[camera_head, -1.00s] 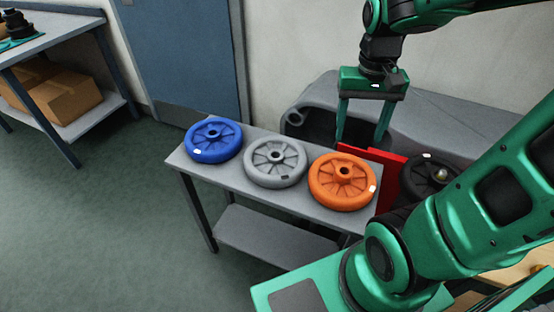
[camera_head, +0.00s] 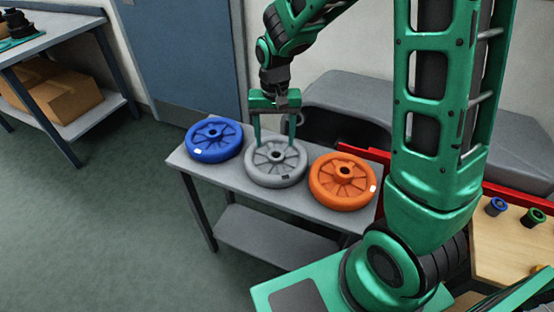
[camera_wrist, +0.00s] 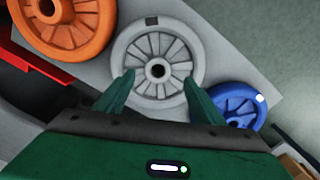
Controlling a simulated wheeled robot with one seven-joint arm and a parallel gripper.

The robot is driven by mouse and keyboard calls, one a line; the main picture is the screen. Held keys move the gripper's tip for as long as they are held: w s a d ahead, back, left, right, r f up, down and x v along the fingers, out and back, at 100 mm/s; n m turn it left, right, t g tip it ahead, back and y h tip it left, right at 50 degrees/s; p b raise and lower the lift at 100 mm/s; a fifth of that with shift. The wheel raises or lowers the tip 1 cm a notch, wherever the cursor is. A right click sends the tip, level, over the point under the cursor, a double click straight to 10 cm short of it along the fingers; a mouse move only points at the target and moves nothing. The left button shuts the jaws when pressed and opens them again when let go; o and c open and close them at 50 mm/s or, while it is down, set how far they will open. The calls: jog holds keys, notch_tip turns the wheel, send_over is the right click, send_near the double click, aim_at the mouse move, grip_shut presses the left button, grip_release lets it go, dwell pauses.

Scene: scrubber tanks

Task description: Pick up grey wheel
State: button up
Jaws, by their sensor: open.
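The grey wheel (camera_head: 276,176) lies flat on the grey table (camera_head: 233,181), between the blue wheel (camera_head: 213,141) and the orange wheel (camera_head: 342,182). My gripper (camera_head: 275,142) is open and points down over the back part of the grey wheel. In the wrist view the grey wheel (camera_wrist: 183,72) lies ahead of my gripper (camera_wrist: 158,82), with its hub between the two fingers. I cannot tell whether the fingertips touch it. The orange wheel (camera_wrist: 67,27) and the blue wheel (camera_wrist: 234,103) flank it in that view.
A red edge (camera_head: 365,151) and a dark grey rounded machine body (camera_head: 345,97) stand behind the table. A wooden surface with small spools (camera_head: 497,206) is at right. A bench with cardboard boxes (camera_head: 62,98) is at far left. The floor at left is clear.

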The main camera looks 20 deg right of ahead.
aim_at(276, 149)
jog(key=shift+w+d+f, duration=0.1)
jog(key=shift+d+f, duration=0.05)
jog(key=shift+f, duration=1.3)
jog(key=shift+w+d+f, duration=0.1)
jog(key=shift+f, duration=1.35)
jog(key=shift+c, duration=0.4)
grip_shut()
